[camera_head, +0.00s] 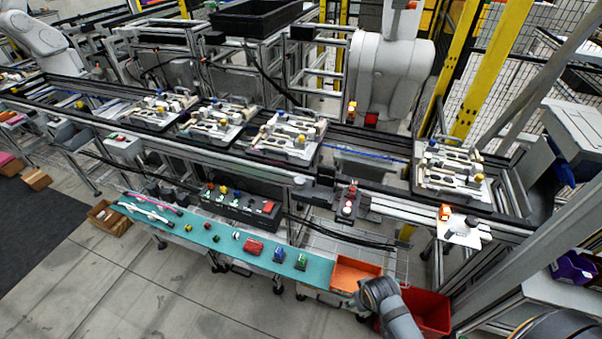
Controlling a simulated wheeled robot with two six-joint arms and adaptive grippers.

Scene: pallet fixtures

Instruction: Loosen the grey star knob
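I cannot pick out a grey star knob; the small parts on the pallet fixtures are too small to tell apart. A pallet fixture (450,172) sits on the conveyor at the right, with pale blocks and small yellow and red parts on it. Another pallet fixture (288,136) sits near the middle of the line, and more stand to its left. Neither of my grippers shows. A grey arm link, which looks like mine, comes up at the bottom right of centre, with no fingers visible.
A narrow teal bench (225,237) with small coloured parts runs in front of the conveyor. An orange tray (353,273) and a red bin (430,312) stand at its right end. A black control box (240,207) with buttons sits behind it. Open floor lies at the lower left.

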